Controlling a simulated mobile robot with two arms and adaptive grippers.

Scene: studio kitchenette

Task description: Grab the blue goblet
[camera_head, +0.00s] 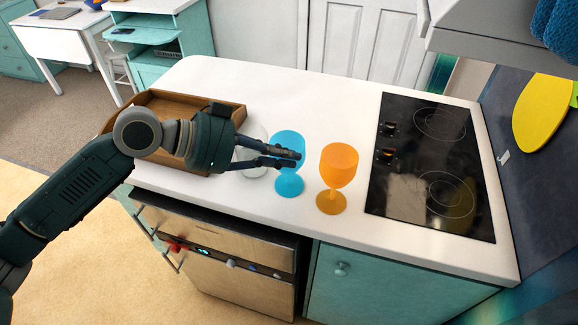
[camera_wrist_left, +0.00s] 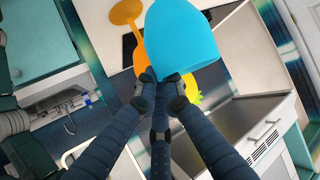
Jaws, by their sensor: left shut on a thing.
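The blue goblet (camera_head: 290,184) stands upright on the white counter, left of the orange goblet (camera_head: 340,165). My left gripper (camera_head: 297,158) reaches in from the left, with its fingers at the blue goblet's bowl and hiding part of it. In the left wrist view the blue goblet (camera_wrist_left: 185,45) is large, its bowl at the fingertips of my left gripper (camera_wrist_left: 168,90), which is shut on it. My right gripper shows in neither view.
The orange goblet is close on the right of the blue one. A clear glass (camera_head: 252,170) stands just left, partly behind my fingers. A wooden tray (camera_head: 165,97) lies further left, under my arm. A black cooktop (camera_head: 405,200) fills the counter's right side.

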